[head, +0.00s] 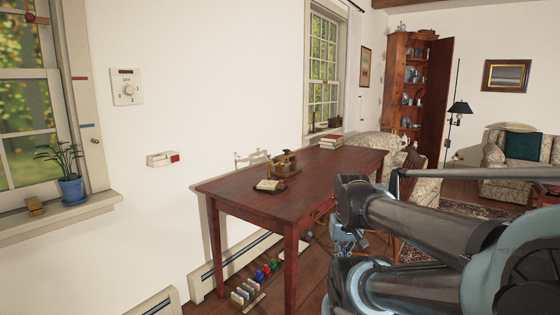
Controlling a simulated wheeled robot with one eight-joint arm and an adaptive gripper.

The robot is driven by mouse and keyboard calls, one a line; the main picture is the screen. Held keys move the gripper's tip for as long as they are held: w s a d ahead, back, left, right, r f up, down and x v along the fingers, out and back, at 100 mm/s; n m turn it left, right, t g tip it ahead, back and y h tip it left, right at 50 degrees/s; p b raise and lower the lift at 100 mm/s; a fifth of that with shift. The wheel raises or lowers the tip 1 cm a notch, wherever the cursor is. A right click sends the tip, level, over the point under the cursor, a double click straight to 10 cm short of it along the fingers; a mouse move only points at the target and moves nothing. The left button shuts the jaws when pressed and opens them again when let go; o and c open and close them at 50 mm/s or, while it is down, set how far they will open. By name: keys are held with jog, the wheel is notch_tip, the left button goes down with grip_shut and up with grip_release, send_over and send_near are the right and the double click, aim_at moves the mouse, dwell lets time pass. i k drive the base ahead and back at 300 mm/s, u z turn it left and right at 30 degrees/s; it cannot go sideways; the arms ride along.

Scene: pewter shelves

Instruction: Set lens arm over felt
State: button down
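A small brass-and-wood device (285,163) stands on the dark red wooden table (330,180), near its left end. It may bear the lens arm, but it is too small to make out a lens. A small wooden piece with a pale top (270,185) lies in front of it, near the table's front left edge. I cannot tell whether this pale top is the felt. My folded arm fills the lower right, in front of the table's right part. I make out no gripper fingertips.
Several books (331,141) lie at the table's far end. A pale rack-like object (251,159) shows behind the table's left end. Several small coloured items (262,274) stand on the floor by the baseboard heater (228,267). A potted plant (72,190) stands on the left sill.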

aim_at(279, 163)
jog(key=z, duration=0.3)
jog(key=i, duration=1.05)
jog(key=u, duration=0.35)
